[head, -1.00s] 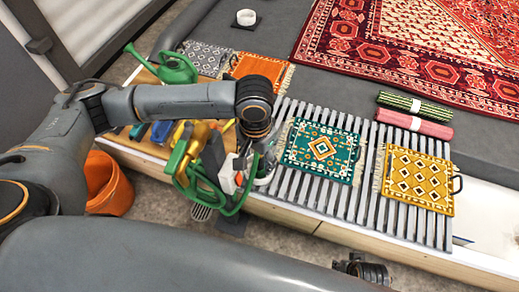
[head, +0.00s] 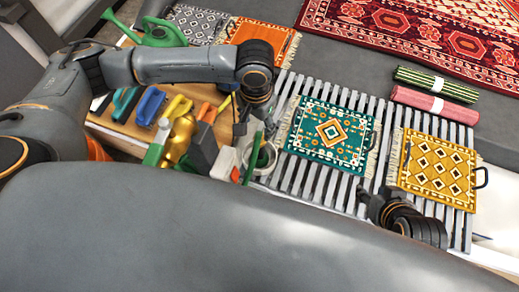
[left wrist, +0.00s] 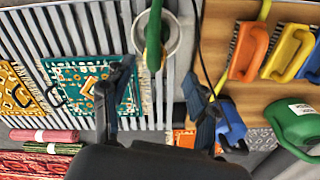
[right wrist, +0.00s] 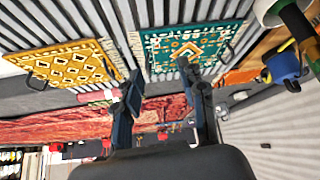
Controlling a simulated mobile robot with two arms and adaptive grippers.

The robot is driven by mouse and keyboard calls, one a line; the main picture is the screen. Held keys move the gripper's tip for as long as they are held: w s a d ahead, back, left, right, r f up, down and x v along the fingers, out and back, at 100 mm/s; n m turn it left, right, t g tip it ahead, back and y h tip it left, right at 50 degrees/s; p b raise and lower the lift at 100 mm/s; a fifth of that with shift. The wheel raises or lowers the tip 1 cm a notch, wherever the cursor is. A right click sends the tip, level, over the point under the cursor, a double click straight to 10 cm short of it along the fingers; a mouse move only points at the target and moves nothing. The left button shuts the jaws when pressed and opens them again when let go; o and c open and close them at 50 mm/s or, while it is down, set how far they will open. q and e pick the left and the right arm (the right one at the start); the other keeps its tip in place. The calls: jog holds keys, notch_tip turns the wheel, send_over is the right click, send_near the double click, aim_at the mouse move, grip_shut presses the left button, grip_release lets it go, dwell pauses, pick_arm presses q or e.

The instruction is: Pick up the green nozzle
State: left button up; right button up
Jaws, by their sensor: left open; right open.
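A narrow green piece (head: 251,158), which looks like the nozzle or its hose, stands at a white ring-like holder (head: 264,160) left of the slats. In the left wrist view a green upright piece (left wrist: 153,35) crosses a pale round cup (left wrist: 170,45); I cannot tell nozzle from hose. My left gripper (head: 250,118) is open and empty just above this spot; its fingers show apart in the left wrist view (left wrist: 160,88). My right gripper (head: 374,207) is open and empty near the yellow mat; its fingers also show in the right wrist view (right wrist: 165,88).
Brushes (head: 150,105), a gold item (head: 180,135) and a green watering can (head: 160,32) crowd the wooden board at left. A teal mat (head: 330,130) and a yellow mat (head: 436,170) lie on grey slats (head: 385,140). Rolled rugs (head: 435,105) lie behind.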

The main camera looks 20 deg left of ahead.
aim_at(257, 135)
pick_arm(q)
notch_tip(257, 135, down, 6)
jog(key=shift+f+b, duration=0.1)
jog(key=shift+b, duration=0.95)
jog(key=shift+f, duration=0.15)
pick_arm(e)
jog(key=w+a+r+t+y, duration=0.2)
jog(key=w+a+r+t, duration=0.2)
jog(key=w+r+t, duration=0.4)
pick_arm(q)
jog(key=f+b, duration=0.2)
jog(key=shift+d+f, duration=0.35)
jog(key=shift+f, duration=0.05)
notch_tip(257, 135, down, 2)
jog(key=shift+f+b, duration=0.1)
jog(key=shift+b, duration=0.4)
pick_arm(e)
notch_tip(257, 135, up, 12)
jog(key=w+a+t+y, duration=0.1)
jog(key=w+t+y, duration=0.1)
jog(key=t, duration=0.4)
jog(key=shift+w+a+f+n, duration=0.25)
jog(key=shift+w+a+n, duration=0.05)
jog(key=shift+w+a, duration=0.1)
pick_arm(q)
jog(key=shift+c, duration=0.2)
grip_shut()
pick_arm(e)
jog(key=shift+d, duration=0.1)
